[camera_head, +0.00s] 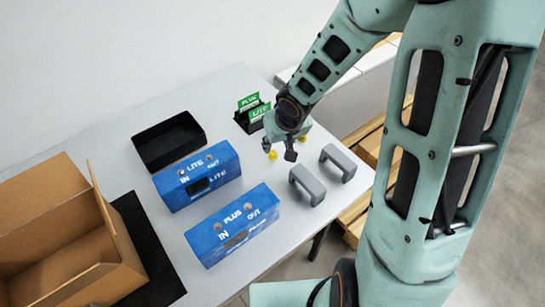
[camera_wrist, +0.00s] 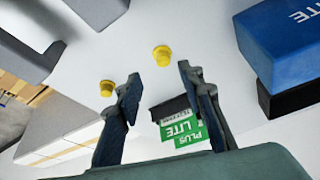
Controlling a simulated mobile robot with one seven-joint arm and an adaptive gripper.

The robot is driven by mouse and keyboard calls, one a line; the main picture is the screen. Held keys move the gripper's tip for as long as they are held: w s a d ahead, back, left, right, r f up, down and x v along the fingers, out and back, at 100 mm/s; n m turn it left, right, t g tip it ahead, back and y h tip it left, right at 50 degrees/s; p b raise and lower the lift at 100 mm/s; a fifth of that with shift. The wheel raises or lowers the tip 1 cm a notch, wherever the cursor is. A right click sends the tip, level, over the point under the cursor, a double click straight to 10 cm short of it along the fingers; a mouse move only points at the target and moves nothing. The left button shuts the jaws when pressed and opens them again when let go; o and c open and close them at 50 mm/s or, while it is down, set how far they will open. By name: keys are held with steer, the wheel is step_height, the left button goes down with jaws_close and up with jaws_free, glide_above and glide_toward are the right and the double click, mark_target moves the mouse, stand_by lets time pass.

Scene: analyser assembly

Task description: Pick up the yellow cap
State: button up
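Two small yellow caps stand on the white table. In the wrist view, one yellow cap (camera_wrist: 162,56) lies just beyond the gap between my fingertips, and the other yellow cap (camera_wrist: 107,88) is outside the left finger. In the head view, one yellow cap (camera_head: 272,155) shows by my fingers; another bit of yellow (camera_head: 303,138) is partly hidden behind my gripper. My gripper (camera_head: 279,150) points down over the table, open and empty. Its two fingers also show apart in the wrist view (camera_wrist: 159,76), with nothing between them.
Two grey handles (camera_head: 307,184) stand right of the blue LITE box (camera_head: 205,195) and blue PLUS box (camera_head: 228,245). A black holder with green PLUS and LITE cards (camera_head: 258,112) is close behind my gripper. A black tray (camera_head: 168,158) and cardboard box (camera_head: 40,205) are left.

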mark_target(273, 152)
steer(key=b+x, duration=0.2)
steer(key=x, duration=0.3)
steer(key=shift+s+a+b, duration=0.3)
steer(key=shift+s+b, duration=0.05)
steer(key=shift+b, duration=0.05)
steer(key=shift+w+f, duration=0.2)
steer(key=shift+f, duration=0.05)
steer(key=shift+c, duration=0.3)
steer(key=c, duration=0.7)
